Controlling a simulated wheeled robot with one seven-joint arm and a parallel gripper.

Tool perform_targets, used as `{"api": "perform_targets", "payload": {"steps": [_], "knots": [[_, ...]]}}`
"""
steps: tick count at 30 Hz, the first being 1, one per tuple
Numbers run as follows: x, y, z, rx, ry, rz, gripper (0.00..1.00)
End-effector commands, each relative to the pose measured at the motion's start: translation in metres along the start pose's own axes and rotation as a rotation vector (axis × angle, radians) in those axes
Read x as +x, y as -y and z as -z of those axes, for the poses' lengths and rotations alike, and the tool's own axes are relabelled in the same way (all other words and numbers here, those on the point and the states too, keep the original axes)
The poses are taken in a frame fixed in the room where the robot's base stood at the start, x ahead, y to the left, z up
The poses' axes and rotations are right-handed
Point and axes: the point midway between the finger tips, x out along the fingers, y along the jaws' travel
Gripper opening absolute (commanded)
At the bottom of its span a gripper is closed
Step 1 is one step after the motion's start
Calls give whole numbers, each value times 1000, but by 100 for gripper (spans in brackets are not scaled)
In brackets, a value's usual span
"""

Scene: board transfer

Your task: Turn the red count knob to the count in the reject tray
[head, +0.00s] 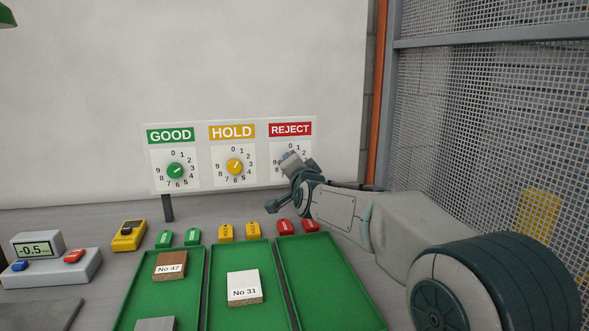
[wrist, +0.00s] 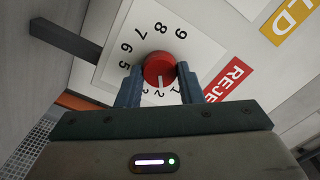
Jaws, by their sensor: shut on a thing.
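The red count knob (wrist: 159,68) sits on the dial under the red REJECT label (wrist: 229,79) in the wrist view. My gripper (wrist: 160,86) is shut on the knob, one finger on each side. The knob's white pointer line faces down in that view, towards the numbers 1 and 2; I cannot tell exactly which. The 0 and 4 are not clear. In the head view my gripper (head: 290,162) covers most of the REJECT dial and hides the knob. The reject tray (head: 315,270) is the rightmost green tray; its visible part is empty, and its near end is cut off.
The green knob (head: 175,170) and yellow knob (head: 235,167) are left of my gripper. The left tray (head: 143,297) holds a brown No 42 board (head: 171,262) and a grey block; the middle tray (head: 217,262) holds a white No 31 board (head: 244,283). A mesh fence (head: 480,120) stands at right.

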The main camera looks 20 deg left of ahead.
Motion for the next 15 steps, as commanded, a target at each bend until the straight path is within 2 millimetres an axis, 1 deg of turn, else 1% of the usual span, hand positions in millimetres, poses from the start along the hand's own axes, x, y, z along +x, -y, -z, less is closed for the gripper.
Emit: {"api": "perform_targets", "payload": {"steps": [15], "knots": [[0, -1, -2, -491, 3, -1, 11]]}}
